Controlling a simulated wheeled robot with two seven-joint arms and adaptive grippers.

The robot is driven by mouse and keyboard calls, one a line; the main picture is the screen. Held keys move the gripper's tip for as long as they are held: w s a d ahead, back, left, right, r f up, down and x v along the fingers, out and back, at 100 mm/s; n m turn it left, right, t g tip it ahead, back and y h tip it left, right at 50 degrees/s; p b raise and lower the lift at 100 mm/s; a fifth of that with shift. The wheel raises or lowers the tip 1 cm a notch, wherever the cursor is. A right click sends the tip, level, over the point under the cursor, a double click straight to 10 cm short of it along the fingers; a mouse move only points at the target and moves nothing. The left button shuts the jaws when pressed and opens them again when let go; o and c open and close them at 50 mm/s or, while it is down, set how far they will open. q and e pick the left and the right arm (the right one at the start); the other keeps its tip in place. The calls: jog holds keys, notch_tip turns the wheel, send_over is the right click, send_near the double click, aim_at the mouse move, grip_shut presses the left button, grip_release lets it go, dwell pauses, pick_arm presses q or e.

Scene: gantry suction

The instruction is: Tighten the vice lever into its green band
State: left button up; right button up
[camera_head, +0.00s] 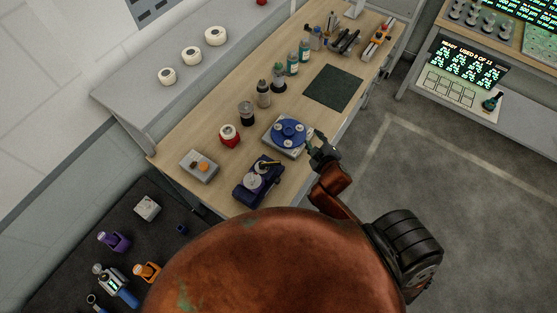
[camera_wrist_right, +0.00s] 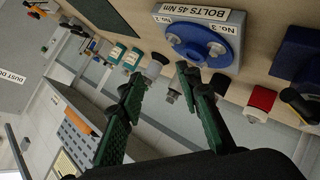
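My right gripper (camera_head: 313,147) is at the bench's right edge, beside the blue bolt fixture (camera_head: 289,131) and apart from the dark blue device. In the right wrist view its fingers (camera_wrist_right: 162,80) are spread and empty. My left gripper is not in view.
The fixture's label reads "BOLTS 45 Nm" (camera_wrist_right: 195,12). A dark mat (camera_head: 333,87) lies beyond the fixture. Open floor (camera_head: 450,190) is at the right.

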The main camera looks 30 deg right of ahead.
jog(key=w+a+r+n+t+y, duration=0.2)
jog(key=w+a+r+n+t, duration=0.15)
jog(key=r, duration=0.45)
jog(key=w+a+r+n+t+y, duration=0.1)
jog(key=w+a+r+n+t, duration=0.1)
jog(key=w+a+r+n, duration=0.35)
jog(key=s+a+r+n+g+y, duration=0.1)
jog(key=s+a+r+n+y, duration=0.1)
jog(key=a+r+n+y, duration=0.45)
jog(key=s+a+r+n+g+y, duration=0.2)
jog(key=s+a+r+n+y, duration=0.15)
jog(key=a+n+y, duration=0.55)
jog(key=s+a+f+n+g+h, duration=0.1)
jog(key=s+a+f+n+g, duration=0.25)
jog(key=a+n, duration=0.35)
jog(key=n+g+h+p, duration=0.1)
jog(key=n+g+h, duration=0.6)
jog(key=n+h, duration=0.5)
send_near(277, 163)
jog(key=f+y, duration=0.1)
jog(key=shift+n, duration=0.25)
jog(key=x, duration=0.2)
jog(key=p+x, duration=0.1)
jog(key=x, duration=0.5)
jog(key=shift+w+d, duration=0.2)
jog(key=shift+d, duration=0.15)
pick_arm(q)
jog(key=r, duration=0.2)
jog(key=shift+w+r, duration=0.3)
